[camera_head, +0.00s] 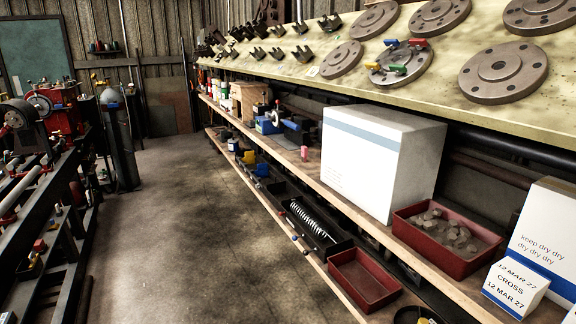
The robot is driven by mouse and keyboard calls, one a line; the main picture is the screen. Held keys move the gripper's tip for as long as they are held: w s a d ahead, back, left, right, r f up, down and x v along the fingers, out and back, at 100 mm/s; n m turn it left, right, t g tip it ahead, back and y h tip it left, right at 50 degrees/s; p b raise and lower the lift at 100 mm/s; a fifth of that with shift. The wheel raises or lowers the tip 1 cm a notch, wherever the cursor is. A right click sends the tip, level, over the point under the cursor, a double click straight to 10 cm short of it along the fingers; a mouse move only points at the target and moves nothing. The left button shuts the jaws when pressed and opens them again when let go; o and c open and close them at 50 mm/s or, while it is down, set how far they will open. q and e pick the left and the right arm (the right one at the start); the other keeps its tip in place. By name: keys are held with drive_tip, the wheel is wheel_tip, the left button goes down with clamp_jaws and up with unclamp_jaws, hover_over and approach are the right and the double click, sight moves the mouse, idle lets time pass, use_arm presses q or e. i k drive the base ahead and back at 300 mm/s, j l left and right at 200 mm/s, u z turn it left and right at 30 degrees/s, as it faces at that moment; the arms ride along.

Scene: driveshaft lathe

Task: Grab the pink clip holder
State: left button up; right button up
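A small pinkish-red upright object (304,153) stands on the middle shelf, left of the large white box; it may be the pink clip holder, but it is too small to tell for sure. Small red, green, yellow and blue clip-like pieces (399,69) sit on a round metal flange on the upper sloped board. Neither of my grippers is in view.
A large white box (378,160), a red bin of metal pieces (446,241) and smaller white boxes (516,287) crowd the shelf's near end. An empty red tray (363,280) sits lower. Lathe machinery (50,215) lines the left. The concrete floor (185,220) between is clear.

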sight(304, 149)
drive_tip(key=i+j+z, duration=0.15)
drive_tip(key=i, duration=0.25)
drive_tip(key=i+j+z, duration=0.1)
drive_tip(key=i, duration=0.35)
